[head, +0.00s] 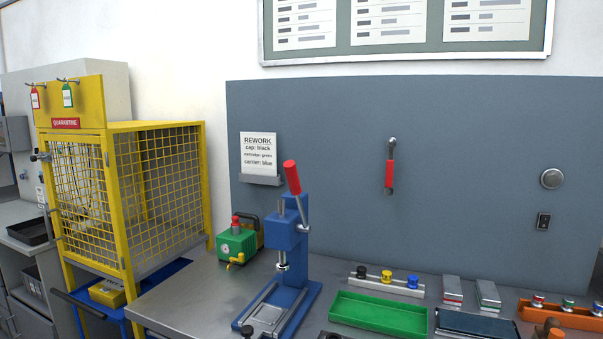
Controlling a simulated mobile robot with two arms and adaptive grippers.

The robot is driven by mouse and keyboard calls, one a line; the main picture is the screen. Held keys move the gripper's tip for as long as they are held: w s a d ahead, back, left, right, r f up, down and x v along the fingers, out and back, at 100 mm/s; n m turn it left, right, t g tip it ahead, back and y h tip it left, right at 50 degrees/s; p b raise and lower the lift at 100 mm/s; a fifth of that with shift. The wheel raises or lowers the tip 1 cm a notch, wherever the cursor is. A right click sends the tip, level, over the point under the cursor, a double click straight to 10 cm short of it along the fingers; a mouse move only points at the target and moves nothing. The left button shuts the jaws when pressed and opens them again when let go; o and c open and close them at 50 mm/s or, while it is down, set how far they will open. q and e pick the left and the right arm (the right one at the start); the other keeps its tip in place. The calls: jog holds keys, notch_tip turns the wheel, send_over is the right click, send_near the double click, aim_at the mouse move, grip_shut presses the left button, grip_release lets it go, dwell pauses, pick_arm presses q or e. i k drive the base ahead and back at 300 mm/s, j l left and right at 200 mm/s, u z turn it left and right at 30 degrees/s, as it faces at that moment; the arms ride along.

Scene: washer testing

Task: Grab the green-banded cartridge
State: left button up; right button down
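A small cartridge with a green band (568,304) stands in an orange rack (582,320) at the right edge of the worktop. A red-banded cartridge (538,299) stands to its left and a blue-banded one (597,309) to its right, at the picture's edge. The cartridges' lower parts are hidden in the rack. Neither of my grippers is in view.
A green tray (378,313) and a dark blue tray (477,323) lie left of the rack. A blue press (287,240) with a red handle stands further left. An orange-brown object (550,329) is cut off at the bottom, in front of the rack.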

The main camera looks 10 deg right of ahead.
aim_at(568, 303)
jog(key=z, duration=1.7)
